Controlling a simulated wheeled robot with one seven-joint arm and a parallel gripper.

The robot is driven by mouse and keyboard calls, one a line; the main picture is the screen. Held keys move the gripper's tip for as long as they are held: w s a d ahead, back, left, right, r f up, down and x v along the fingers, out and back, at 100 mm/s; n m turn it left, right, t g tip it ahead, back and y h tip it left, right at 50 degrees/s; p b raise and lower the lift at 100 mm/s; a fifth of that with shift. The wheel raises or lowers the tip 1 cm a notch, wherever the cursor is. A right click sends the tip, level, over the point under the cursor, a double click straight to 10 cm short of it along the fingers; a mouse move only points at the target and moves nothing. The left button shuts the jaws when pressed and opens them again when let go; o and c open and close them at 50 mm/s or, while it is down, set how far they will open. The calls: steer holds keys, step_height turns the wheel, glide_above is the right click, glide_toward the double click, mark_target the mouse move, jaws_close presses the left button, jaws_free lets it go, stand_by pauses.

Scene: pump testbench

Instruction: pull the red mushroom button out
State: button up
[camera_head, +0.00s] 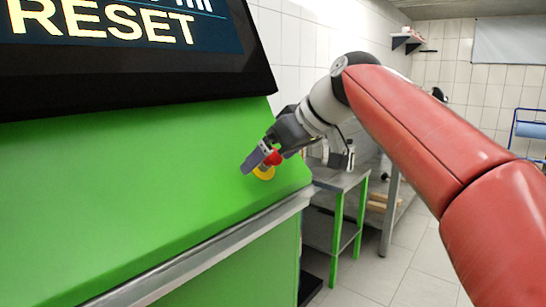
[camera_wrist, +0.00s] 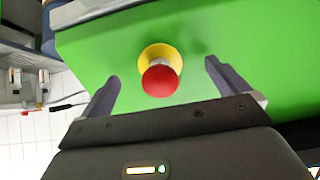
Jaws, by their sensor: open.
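The red mushroom button (camera_wrist: 160,81) sits on a yellow round base (camera_wrist: 158,54) on the sloped green panel (camera_head: 130,175). In the head view the red button (camera_head: 274,158) and yellow base (camera_head: 264,172) show near the panel's right end, partly hidden by my gripper. My gripper (camera_head: 262,160) reaches in from the right. In the wrist view my gripper (camera_wrist: 160,83) is open, with one finger on each side of the red button and a gap on both sides. Neither finger visibly touches the button. I cannot tell how far the fingertips are from the panel.
A dark screen (camera_head: 130,50) reading "RESET" hangs above the green panel. A metal rail (camera_head: 215,250) runs along the panel's lower edge. A metal table with green legs (camera_head: 340,180) stands behind, with bottles (camera_head: 350,150) on it. Tiled floor is open at the right.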

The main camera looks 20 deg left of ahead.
steer(key=p+v, duration=0.2)
steer(key=v, duration=0.4)
steer(key=shift+d+r, duration=0.15)
steer(key=shift+r, duration=0.05)
steer(key=shift+s, duration=0.1)
